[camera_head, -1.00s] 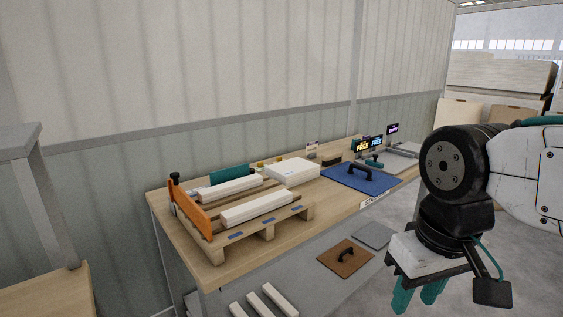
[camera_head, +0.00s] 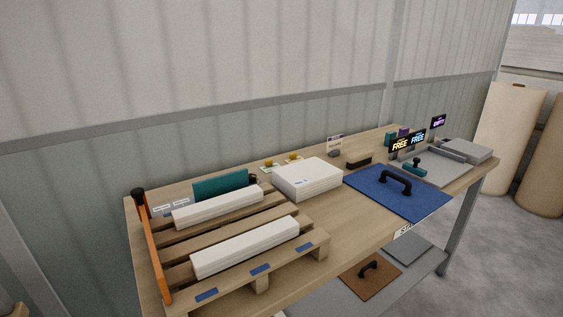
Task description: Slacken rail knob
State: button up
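An orange rail (camera_head: 157,254) runs along the left end of the wooden pallet (camera_head: 268,273) on the workbench. A black knob (camera_head: 138,195) stands upright at the rail's far end. Whether the knob is tight or loose cannot be told. Two long white bars lie on the pallet, one at the back (camera_head: 218,207) and one in front (camera_head: 245,247). My gripper is not in view.
A teal block (camera_head: 220,186) stands behind the back bar. A white box (camera_head: 308,178) sits right of the pallet, then a blue board with a black handle (camera_head: 430,204). Small lit signs (camera_head: 407,143) and a grey tray (camera_head: 446,170) are at the right end. A wall closes the back.

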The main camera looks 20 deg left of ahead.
aim_at(252, 177)
jog(key=u, duration=0.2)
jog(key=i, duration=0.7)
jog(key=u, duration=0.85)
jog(key=i, duration=0.3)
jog(key=u, duration=0.25)
